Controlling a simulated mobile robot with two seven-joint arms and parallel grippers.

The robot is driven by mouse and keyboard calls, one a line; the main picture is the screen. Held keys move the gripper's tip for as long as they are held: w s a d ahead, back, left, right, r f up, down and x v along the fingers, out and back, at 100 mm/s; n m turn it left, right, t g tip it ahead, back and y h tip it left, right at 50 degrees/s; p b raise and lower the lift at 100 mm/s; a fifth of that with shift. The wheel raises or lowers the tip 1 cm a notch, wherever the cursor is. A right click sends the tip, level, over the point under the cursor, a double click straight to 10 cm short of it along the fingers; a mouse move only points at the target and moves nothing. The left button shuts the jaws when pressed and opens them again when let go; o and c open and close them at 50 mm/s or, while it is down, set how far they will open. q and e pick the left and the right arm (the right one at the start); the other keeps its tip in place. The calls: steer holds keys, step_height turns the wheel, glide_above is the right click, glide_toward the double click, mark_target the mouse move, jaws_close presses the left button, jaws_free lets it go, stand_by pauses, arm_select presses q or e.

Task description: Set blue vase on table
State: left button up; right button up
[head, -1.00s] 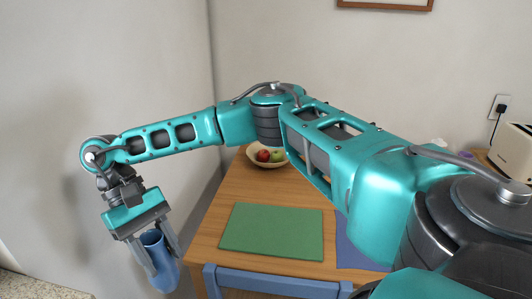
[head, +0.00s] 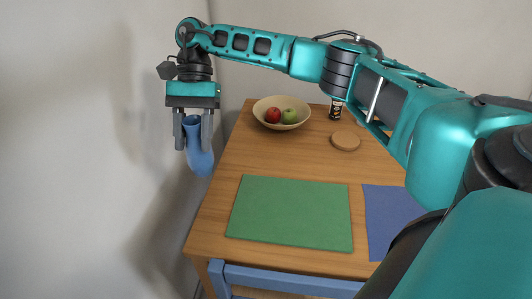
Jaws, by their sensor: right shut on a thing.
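My right gripper (head: 193,128) is shut on the blue vase (head: 200,155) at its upper part, with a finger on either side. The vase hangs nearly upright, tilted slightly, beside the left edge of the wooden table (head: 220,208) in the picture. It appears to be above table height, against the wall behind. My left gripper is not in view.
A round coaster (head: 345,141) and dark bottle (head: 335,110) are nearby. A green mat (head: 290,215), blue mat (head: 388,213) and blue chair (head: 280,280) are in front.

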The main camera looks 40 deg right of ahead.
steer(key=w+d+r+m+t+h+b, duration=0.2)
steer(key=w+d+m+t+b, duration=0.15)
steer(key=d+m, duration=0.5)
steer(key=w+d+r+m+t+h+b, duration=0.2)
steer(key=d+m+t+b, duration=0.15)
steer(key=d+m, duration=0.55)
steer(key=w+d+r+m+t+h+b, duration=0.2)
steer(key=d+m+t, duration=0.2)
steer(key=d+m, duration=0.45)
arm_select(q)
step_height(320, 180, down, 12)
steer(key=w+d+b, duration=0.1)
steer(key=b, duration=0.4)
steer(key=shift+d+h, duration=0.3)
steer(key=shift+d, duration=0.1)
arm_select(e)
step_height(320, 180, down, 20)
steer(key=m, duration=0.2)
steer(key=shift+w+a, duration=0.15)
steer(key=shift+a, duration=0.25)
steer(key=o, duration=1.3)
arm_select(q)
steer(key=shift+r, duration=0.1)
